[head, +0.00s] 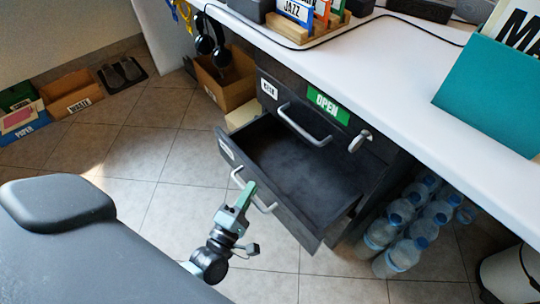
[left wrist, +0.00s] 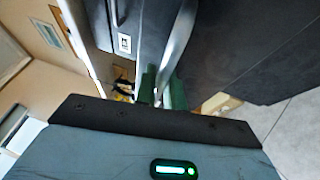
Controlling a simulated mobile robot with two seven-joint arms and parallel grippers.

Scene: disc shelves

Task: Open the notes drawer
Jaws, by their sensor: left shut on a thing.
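A dark drawer unit stands under the white desk. Its lower drawer (head: 308,168) is pulled well out and looks empty inside. The small white label on its front (head: 226,150) is too small to read. My left gripper (head: 249,188) has green fingers and is shut on the lower drawer's metal handle (head: 264,207). In the left wrist view the handle (left wrist: 178,45) runs down between the fingers (left wrist: 162,88). The upper drawer, with its own handle (head: 303,125), is shut. My right gripper is not in view.
The upper front carries a green OPEN sign (head: 328,105), with a key or lock (head: 360,140) beside it. Water bottles (head: 405,225) stand right of the unit. Tiled floor (head: 150,165) in front is clear.

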